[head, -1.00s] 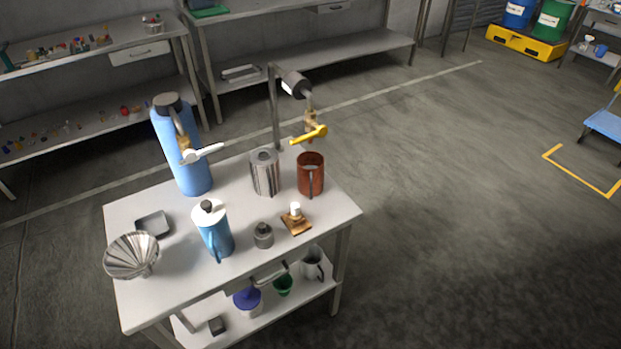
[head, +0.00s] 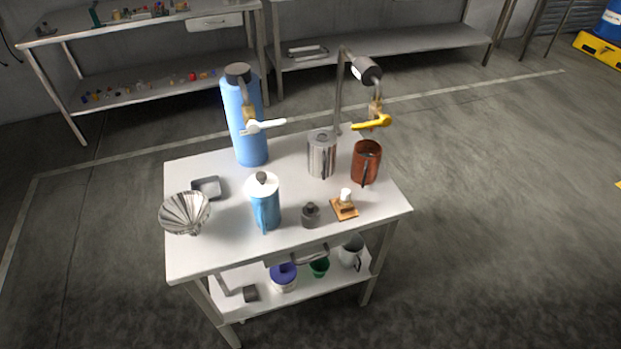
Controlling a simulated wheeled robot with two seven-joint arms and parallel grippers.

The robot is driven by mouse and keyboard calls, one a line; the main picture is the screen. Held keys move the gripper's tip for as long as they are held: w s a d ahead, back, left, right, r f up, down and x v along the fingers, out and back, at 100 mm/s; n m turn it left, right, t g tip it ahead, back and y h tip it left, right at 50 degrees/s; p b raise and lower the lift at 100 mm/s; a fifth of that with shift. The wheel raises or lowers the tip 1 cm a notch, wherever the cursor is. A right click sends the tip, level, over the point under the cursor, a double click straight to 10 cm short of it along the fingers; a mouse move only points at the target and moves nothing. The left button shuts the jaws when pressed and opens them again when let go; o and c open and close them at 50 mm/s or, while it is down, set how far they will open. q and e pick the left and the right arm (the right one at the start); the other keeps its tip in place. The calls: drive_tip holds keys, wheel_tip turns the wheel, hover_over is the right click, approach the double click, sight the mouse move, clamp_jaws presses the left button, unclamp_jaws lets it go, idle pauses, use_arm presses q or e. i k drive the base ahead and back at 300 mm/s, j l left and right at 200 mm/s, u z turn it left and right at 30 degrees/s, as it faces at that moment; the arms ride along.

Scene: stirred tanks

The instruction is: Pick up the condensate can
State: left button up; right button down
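No label marks any vessel as the condensate can, so I cannot tell for sure which it is. A shiny steel can (head: 321,157) with a handle stands upright on the white table (head: 240,243), towards the back. A red-brown can (head: 366,164) with a handle stands upright to its right, below the yellow-handled tap (head: 372,122). A blue jug (head: 264,205) with a white top stands nearer the front. Neither of my grippers is in view.
A tall blue cylinder (head: 244,125) with a white-lever tap stands at the back left. A fluted metal funnel (head: 185,213), grey dish (head: 208,188), small grey weight (head: 310,216) and wooden block (head: 344,208) share the tabletop. The lower shelf (head: 318,292) holds several vessels. Floor right is clear.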

sight(367, 154)
drive_tip(key=u, duration=1)
drive_tip(key=l+z, duration=0.1)
drive_tip(key=z, duration=1.25)
drive_tip(key=i+l+u, duration=0.1)
drive_tip(key=u, duration=1.1)
drive_tip(key=l+u, duration=0.25)
drive_tip(key=l, duration=0.2)
drive_tip(key=l+u, duration=0.25)
drive_tip(key=l, duration=0.2)
drive_tip(key=l+u, duration=0.3)
drive_tip(key=l, duration=0.15)
drive_tip(key=k+l+u, duration=0.1)
drive_tip(key=l+u, duration=0.15)
drive_tip(key=l, duration=0.2)
drive_tip(key=k+l+u, duration=0.25)
drive_tip(key=l, duration=0.15)
drive_tip(key=l+u, duration=0.25)
drive_tip(key=l, duration=0.2)
drive_tip(key=k, duration=0.05)
